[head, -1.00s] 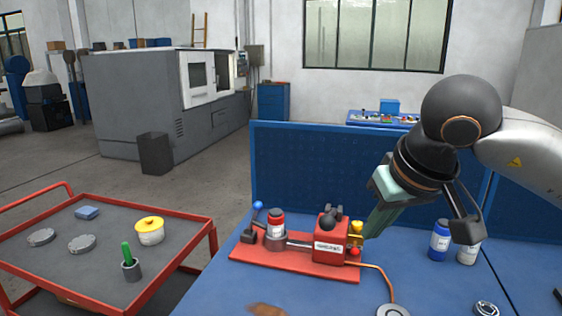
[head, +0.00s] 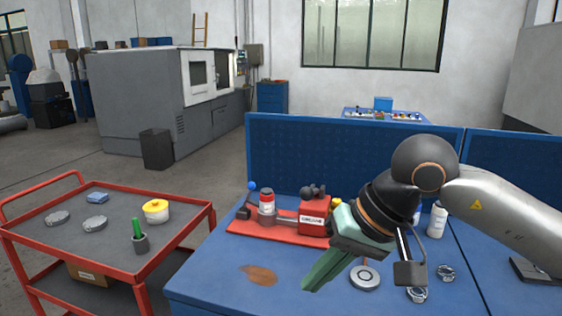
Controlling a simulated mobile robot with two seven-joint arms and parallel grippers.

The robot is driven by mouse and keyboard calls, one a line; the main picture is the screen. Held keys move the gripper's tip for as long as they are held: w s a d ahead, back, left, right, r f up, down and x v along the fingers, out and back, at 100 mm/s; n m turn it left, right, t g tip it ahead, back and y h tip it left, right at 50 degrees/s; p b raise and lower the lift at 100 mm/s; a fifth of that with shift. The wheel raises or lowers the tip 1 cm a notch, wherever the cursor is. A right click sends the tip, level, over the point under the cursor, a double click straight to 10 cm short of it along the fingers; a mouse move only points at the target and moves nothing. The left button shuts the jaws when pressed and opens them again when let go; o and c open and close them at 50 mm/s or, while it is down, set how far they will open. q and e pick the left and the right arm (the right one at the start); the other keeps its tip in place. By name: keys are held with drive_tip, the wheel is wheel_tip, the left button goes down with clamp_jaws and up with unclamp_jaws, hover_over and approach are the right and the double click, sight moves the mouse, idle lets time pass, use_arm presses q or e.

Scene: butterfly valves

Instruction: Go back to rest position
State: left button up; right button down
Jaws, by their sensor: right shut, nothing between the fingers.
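My right gripper (head: 308,288) shows in the head view, reaching in from the right over the front of the blue workbench (head: 210,280). Its green fingers are shut with nothing between them and point down to the left. It is apart from the red valve rig (head: 280,234), which stands behind it on the bench. My arm hides part of the rig's right end. My left gripper is not in view.
A red-framed cart (head: 120,262) with a yellow-lidded pot (head: 156,211), a green-handled tool in a cup (head: 139,236) and discs stands left. A blue panel (head: 320,160) backs the bench.

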drive_tip(key=s+a+r+m+g+y, duration=0.2)
drive_tip(key=s+a+m+g+y, duration=0.45)
drive_tip(key=a+m+y, duration=0.55)
drive_tip(key=w+d+f+m+t+y+p, duration=0.1)
drive_tip(key=w+d+f+m+t, duration=0.25)
drive_tip(key=m+t, duration=0.8)
drive_tip(key=w+d+f+m+t+y, duration=0.15)
drive_tip(key=w+d+m+t, duration=0.35)
drive_tip(key=m, duration=1.2)
drive_tip(key=w+d+f+m+t+h, duration=0.2)
drive_tip(key=d+f+m+t+h, duration=0.2)
drive_tip(key=f+m+t+h, duration=0.5)
drive_tip(key=s+d+f+m+g+h, duration=0.2)
drive_tip(key=f+m, duration=0.4)
drive_tip(key=s+d+f+m+g+h, duration=0.1)
drive_tip(key=d+f+m+g+h, duration=0.2)
drive_tip(key=f+m, duration=0.25)
drive_tip(key=s+d+f+m+g+h, duration=0.1)
drive_tip(key=s+d+f+m+g, duration=0.1)
drive_tip(key=s+f, duration=0.3)
drive_tip(key=s+d+f+m+g+h+p, duration=0.1)
drive_tip(key=s+d+f+m+g, duration=0.1)
drive_tip(key=s+f+m, duration=0.2)
drive_tip(key=s+d+f+m+g+h, duration=0.2)
drive_tip(key=s+f+m, duration=0.2)
drive_tip(key=s+f, duration=0.3)
wheel_tip(320, 180, down, 2)
drive_tip(key=shift+d+f+g, duration=0.15)
drive_tip(key=shift+f+g, duration=0.05)
drive_tip(key=shift+g, duration=0.2)
